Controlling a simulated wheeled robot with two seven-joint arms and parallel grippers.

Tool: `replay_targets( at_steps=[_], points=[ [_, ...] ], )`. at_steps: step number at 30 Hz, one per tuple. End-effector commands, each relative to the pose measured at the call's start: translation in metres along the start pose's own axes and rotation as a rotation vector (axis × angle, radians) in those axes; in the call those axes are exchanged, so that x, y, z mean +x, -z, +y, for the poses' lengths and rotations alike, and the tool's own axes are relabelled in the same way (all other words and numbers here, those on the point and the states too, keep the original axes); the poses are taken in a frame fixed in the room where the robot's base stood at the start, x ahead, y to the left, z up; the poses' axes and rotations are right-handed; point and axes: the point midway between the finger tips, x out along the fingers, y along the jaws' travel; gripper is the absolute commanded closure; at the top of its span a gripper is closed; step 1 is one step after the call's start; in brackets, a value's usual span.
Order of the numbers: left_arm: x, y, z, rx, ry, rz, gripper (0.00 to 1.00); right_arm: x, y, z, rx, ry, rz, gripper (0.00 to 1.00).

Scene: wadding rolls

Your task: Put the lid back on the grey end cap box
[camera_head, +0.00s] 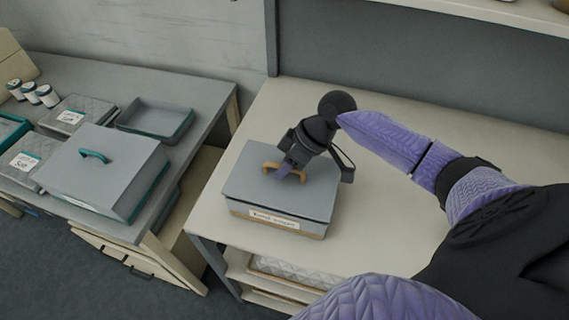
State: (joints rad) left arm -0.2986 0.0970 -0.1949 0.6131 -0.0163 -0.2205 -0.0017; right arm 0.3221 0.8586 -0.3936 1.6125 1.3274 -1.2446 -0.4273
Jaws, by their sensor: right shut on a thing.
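A grey box (250,216) with a tan lower edge and a white front label stands on the pale worktop in the middle; the label is too small to read surely. Its flat grey lid (247,183) with a tan handle (270,166) lies over the box top, roughly lined up with it. I cannot tell whether the lid is fully seated. My right gripper (287,172) reaches in from the right, points down and is shut on the lid's handle. The box inside is hidden under the lid. My left gripper is out of view.
On the grey bench at left are a closed grey box with a teal handle (112,165), an open grey tray (157,120), quilted packs (75,115) and white jars (47,96). A quilted roll (290,271) lies on the shelf below. Worktop right of the box is clear under my arm.

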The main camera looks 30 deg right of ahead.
Motion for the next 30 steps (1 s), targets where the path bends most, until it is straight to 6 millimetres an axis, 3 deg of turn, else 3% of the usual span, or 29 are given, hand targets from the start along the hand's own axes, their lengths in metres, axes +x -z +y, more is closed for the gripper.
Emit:
replay_targets(
  at_steps=[15, 30],
  points=[
    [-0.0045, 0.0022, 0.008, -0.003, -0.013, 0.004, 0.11, -0.0004, -0.0006, -0.0004, 0.001, 0.001, -0.001, 1.0],
    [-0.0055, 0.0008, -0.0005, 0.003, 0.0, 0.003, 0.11, 0.0009, -0.0015, -0.0001, 0.0, 0.0, 0.0, 1.0]
  ],
)
